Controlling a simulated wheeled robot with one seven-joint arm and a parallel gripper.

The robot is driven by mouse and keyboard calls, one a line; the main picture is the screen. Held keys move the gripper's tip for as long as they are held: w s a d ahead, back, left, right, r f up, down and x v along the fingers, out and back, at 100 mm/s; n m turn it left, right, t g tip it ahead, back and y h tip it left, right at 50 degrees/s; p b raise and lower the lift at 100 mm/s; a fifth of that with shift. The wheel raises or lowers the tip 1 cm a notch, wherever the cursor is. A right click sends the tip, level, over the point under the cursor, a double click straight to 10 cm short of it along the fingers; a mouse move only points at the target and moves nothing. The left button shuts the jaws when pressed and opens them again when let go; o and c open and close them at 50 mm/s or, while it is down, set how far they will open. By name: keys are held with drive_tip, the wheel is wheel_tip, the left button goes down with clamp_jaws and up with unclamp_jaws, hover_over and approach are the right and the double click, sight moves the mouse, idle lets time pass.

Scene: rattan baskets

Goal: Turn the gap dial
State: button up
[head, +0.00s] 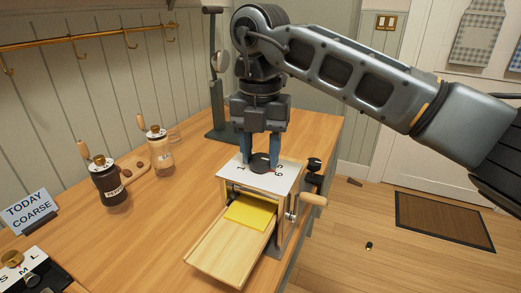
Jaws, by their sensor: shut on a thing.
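The gap dial (262,167) is a dark round knob on the white top plate (232,174) of a wooden box with a side crank. Numbers such as 1, 5 and 6 show on the plate around the dial. My gripper (261,157) points straight down over the plate, with its blue fingers on either side of the dial, shut on it. The fingers and gripper body hide part of the dial and the scale, so its setting cannot be read. A sign (29,212) at the left reads "TODAY COARSE".
An open wooden drawer (222,262) with a yellow piece (250,212) extends from the box's front. A wooden crank handle (313,199) sticks out right, near a dark clamp (314,164). Two hand grinders (109,185) (161,155) stand left. A tall green stand (217,95) is behind.

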drive_tip(key=shift+n, duration=0.4)
drive_tip(key=shift+c, duration=0.4)
drive_tip(key=n, duration=1.1)
drive_tip(key=shift+n, duration=1.9)
drive_tip(key=shift+r, duration=0.1)
drive_tip(key=o, duration=1.1)
drive_tip(key=shift+c, duration=0.2)
